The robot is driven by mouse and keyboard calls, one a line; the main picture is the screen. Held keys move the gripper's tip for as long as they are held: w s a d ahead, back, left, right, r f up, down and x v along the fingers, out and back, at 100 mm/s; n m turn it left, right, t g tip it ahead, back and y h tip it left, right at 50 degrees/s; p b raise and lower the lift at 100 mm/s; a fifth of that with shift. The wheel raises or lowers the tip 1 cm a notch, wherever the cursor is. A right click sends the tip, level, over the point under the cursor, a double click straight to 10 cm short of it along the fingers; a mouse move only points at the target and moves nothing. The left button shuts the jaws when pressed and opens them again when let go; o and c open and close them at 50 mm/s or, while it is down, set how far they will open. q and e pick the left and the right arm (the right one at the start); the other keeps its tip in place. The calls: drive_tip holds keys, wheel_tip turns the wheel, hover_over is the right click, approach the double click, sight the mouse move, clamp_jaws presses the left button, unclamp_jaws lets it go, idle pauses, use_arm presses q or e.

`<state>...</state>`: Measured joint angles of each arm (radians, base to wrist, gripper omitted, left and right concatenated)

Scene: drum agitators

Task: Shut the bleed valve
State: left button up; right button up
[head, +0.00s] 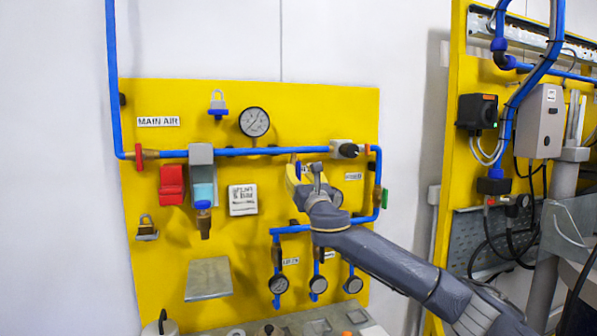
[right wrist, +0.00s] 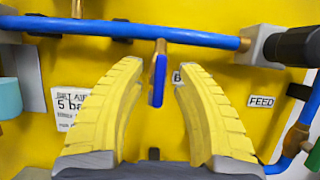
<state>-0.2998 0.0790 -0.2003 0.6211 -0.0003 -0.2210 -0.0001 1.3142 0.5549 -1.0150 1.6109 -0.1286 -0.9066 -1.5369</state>
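The bleed valve shows in the right wrist view as a small blue lever (right wrist: 159,78) hanging straight down from a brass stem on the blue pipe. A label starting with "B" is partly hidden behind my finger beside it. My right gripper (right wrist: 158,68) is open, with one yellow finger on each side of the lever and a visible gap to both. In the head view, my right gripper (head: 297,172) is in front of the panel just below the upper pipe and hides most of the lever. I cannot tell the exact depth between fingertips and lever. My left gripper is not in view.
A grey fitting with a black knob (head: 347,149) is right of the lever. Several small gauges hang below.

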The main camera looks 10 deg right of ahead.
drive_tip(key=shift+w+r, duration=0.25)
drive_tip(key=shift+w, duration=0.45)
drive_tip(key=shift+c, duration=0.3)
clamp_jaws()
